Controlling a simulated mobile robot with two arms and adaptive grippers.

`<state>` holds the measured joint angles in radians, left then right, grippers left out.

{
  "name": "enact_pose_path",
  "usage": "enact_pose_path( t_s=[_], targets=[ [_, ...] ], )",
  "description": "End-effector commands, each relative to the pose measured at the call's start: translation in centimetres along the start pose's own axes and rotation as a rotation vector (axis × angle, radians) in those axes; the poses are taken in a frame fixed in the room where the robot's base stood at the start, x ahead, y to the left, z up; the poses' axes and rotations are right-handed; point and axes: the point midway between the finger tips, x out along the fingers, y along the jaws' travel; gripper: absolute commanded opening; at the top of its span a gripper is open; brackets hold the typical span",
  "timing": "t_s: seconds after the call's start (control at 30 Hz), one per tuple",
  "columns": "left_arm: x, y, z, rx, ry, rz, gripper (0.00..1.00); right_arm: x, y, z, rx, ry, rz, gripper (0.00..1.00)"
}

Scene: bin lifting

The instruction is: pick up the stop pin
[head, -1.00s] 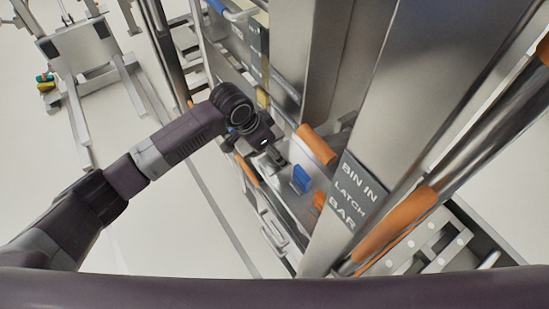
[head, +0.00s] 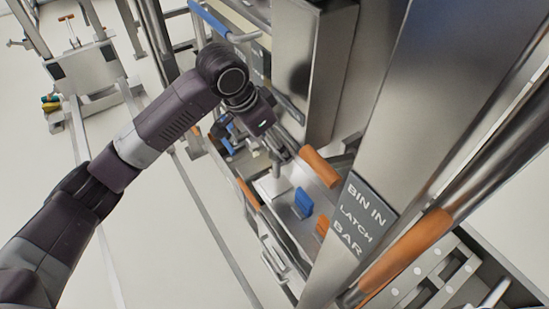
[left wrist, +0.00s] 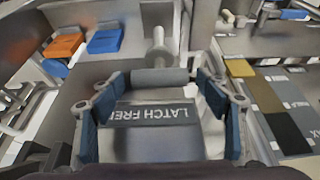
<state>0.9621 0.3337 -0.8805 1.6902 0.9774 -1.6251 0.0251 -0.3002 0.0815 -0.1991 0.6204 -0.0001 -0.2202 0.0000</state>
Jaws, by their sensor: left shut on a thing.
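The stop pin (left wrist: 160,76) shows in the left wrist view as a grey crossbar with a pale shaft pointing away from the camera. My left gripper (left wrist: 158,84) is shut on the crossbar, one finger at each end. In the head view my left gripper (head: 284,148) is in front of the steel frame, left of an orange grip. The pin is mostly hidden there, and I cannot tell whether its shaft sits in a hole. My right gripper is not in view.
A steel post carries a "BIN IN LATCH BAR" label (head: 362,214). Orange grips (head: 320,166) and a blue block (head: 303,203) are close by. A "LATCH FREE" plate (left wrist: 158,115) lies below the gripper. Open floor (head: 170,235) is to the left.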

Motion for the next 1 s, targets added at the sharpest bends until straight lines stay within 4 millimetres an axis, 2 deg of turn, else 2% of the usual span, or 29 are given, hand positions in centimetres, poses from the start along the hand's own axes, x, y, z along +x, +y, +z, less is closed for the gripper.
enact_pose_path(
  t_s=[0.03, 0.5, 0.7, 1.0],
  targets=[
    [0.2, -0.1, 1.7, -0.005, -0.009, 0.0, 0.26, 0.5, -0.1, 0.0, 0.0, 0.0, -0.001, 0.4],
    [-3.9, -0.1, 11.4, -0.005, -0.01, -0.001, 0.26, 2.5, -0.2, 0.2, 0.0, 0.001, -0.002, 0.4],
    [-5.2, 0.0, 14.4, -0.005, -0.01, -0.001, 0.26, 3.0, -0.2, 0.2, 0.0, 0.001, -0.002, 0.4],
    [-6.3, 0.0, 16.4, -0.003, -0.008, 0.001, 0.26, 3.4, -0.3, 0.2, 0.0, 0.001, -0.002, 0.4]
  ],
)
